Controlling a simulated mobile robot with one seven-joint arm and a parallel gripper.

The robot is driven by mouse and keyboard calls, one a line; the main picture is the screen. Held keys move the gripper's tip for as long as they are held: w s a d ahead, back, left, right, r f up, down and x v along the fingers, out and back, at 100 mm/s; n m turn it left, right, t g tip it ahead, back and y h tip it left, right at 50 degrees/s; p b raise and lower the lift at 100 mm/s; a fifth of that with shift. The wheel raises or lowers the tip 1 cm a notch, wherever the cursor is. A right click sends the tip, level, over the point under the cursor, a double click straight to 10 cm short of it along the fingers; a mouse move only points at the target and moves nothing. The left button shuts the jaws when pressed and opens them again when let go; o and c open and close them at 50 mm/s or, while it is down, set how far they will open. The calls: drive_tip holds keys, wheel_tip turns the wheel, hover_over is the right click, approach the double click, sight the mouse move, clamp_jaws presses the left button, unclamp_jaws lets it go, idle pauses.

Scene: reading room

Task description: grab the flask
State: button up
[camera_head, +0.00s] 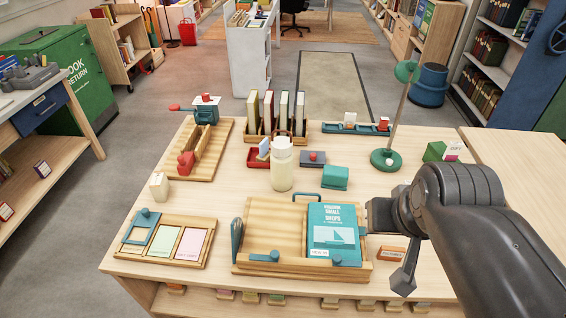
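The flask (282,168) is a pale cream bottle with a lighter cap. It stands upright near the middle of the table, behind the wooden book tray. My gripper (388,250) is at the right of the tray, in front and to the right of the flask and well apart from it. Its two dark fingers look spread, with nothing between them. My arm comes in from the lower right and does not cover the flask.
A teal book (333,228) lies on the wooden tray (268,218). Close around the flask are a teal box (334,177), a red tray (259,162) and a book rack (276,137) behind. A green lamp stand (385,160) stands to the right.

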idle(0.3)
drive_tip(key=o, duration=1.1)
drive_tip(key=shift+o, duration=0.2)
